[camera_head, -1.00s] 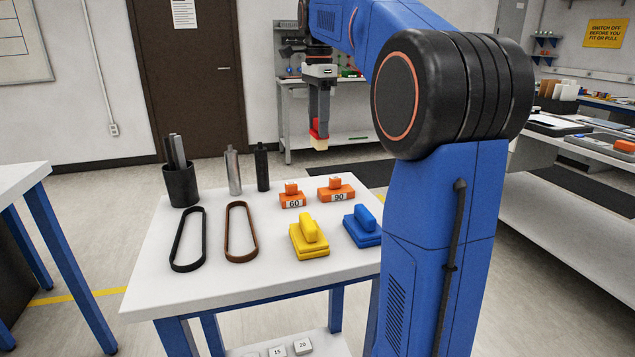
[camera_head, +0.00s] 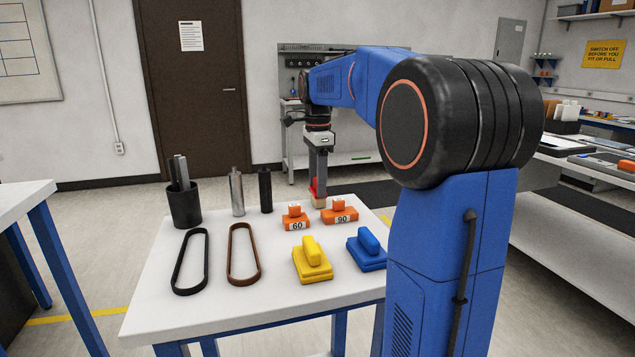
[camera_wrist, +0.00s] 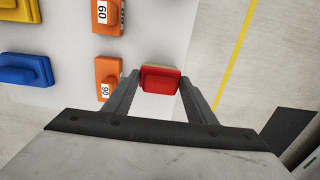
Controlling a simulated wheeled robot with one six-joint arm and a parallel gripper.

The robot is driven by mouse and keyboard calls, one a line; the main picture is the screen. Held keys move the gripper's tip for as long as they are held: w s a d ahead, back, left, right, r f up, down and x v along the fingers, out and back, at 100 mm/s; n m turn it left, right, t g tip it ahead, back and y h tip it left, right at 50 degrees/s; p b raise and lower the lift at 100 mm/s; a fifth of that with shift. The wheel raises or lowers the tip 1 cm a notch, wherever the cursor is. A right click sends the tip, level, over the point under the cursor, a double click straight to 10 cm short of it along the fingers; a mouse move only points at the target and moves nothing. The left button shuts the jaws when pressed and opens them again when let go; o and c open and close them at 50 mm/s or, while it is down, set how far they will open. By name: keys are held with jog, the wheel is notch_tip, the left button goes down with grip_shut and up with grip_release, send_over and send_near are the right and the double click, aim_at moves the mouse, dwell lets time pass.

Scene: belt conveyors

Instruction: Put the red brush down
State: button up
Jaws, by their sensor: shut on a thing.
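The red brush (camera_wrist: 160,80) is between the two fingers of my gripper (camera_wrist: 160,92) in the wrist view, with a pale edge showing beyond its red body. In the head view my gripper (camera_head: 317,187) points down at the far edge of the white table (camera_head: 215,295), behind the orange blocks. The red brush (camera_head: 313,190) shows there as a small red patch with a pale lower part, mostly hidden by the fingers and an orange block. My gripper is shut on it. I cannot tell whether the brush touches the table top.
Orange blocks marked 60 (camera_head: 296,218) and 90 (camera_head: 340,212) stand close to my gripper. A yellow brush (camera_head: 312,261) and a blue brush (camera_head: 368,250) lie nearer. Two belts (camera_head: 190,262), two cylinders (camera_head: 237,193) and a black cup (camera_head: 185,206) are on the left.

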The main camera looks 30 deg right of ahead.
jog(key=shift+f, duration=0.1)
jog(key=o, duration=1)
jog(key=shift+o, duration=0.2)
notch_tip(320, 180, up, 12)
jog(key=shift+s, duration=0.15)
dwell(0.4)
